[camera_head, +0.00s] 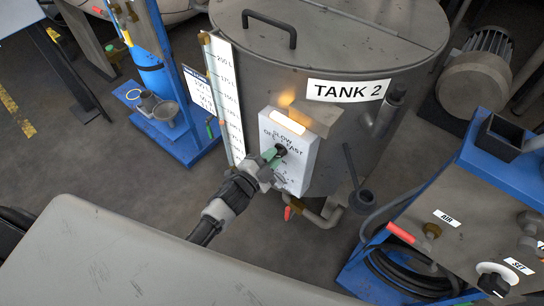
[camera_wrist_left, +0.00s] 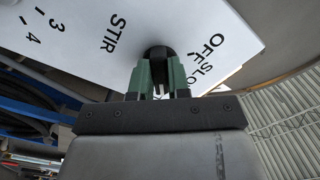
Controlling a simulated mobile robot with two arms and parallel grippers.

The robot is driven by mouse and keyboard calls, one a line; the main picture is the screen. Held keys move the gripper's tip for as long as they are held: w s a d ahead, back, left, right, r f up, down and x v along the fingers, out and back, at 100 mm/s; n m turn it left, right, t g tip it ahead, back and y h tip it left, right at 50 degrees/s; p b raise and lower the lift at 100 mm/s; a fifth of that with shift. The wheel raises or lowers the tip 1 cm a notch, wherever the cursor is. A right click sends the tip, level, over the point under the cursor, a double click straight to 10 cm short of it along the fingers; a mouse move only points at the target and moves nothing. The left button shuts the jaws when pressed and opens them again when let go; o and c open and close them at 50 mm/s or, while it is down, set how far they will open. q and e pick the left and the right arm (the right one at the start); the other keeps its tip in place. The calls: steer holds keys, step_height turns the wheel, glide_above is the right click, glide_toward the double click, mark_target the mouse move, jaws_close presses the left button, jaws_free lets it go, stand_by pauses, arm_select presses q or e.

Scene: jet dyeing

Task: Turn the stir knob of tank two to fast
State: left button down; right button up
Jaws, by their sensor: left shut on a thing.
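Tank two (camera_head: 330,75) is a grey metal tank with a lid handle and a "TANK 2" label. A white control box (camera_head: 292,180) is on its front, with OFF, SLOW and FAST printed around the dark stir knob (camera_head: 281,149). My left gripper (camera_head: 272,154) is at the box with its green fingertips shut on the knob. In the left wrist view the black knob (camera_wrist_left: 158,53) sits between the green fingers (camera_wrist_left: 160,78), beside the word STIR. The knob's pointer is hidden, so its setting cannot be read. My right gripper is not in view.
A level gauge (camera_head: 226,95) stands left of the box. A blue stand (camera_head: 180,125) with a funnel (camera_head: 165,110) is further left. A blue cart (camera_head: 450,225) with AIR and SET controls is at right. A red-handled valve (camera_head: 290,212) is below the box.

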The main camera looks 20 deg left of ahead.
arm_select(q)
steer(key=c, duration=1.1)
jaws_free()
steer(key=v, duration=1)
steer(key=shift+s+a, duration=0.15)
steer(key=shift+s, duration=0.25)
steer(key=s+a+f+n+g+y+p, duration=0.2)
steer(key=s+f+n+g+y, duration=0.3)
steer(key=f, duration=0.6)
steer(key=s+a+f+n+g+p, duration=0.1)
steer(key=s+f+n+g+p, duration=0.15)
steer(key=s+f, duration=0.7)
steer(key=s+f+n+g, duration=0.1)
steer(key=s+f+g, duration=0.1)
steer(key=s, duration=0.4)
steer(key=s+f+n+g, duration=0.2)
steer(key=s+f+g, duration=0.1)
steer(key=s+f, duration=0.2)
steer(key=s+a+f+n+g+y+p, duration=0.1)
steer(key=s+f+g, duration=0.2)
steer(key=s, duration=0.5)
steer(key=shift+a+f+g, duration=0.15)
steer(key=shift+f+g, duration=0.05)
steer(key=shift+g, duration=0.05)
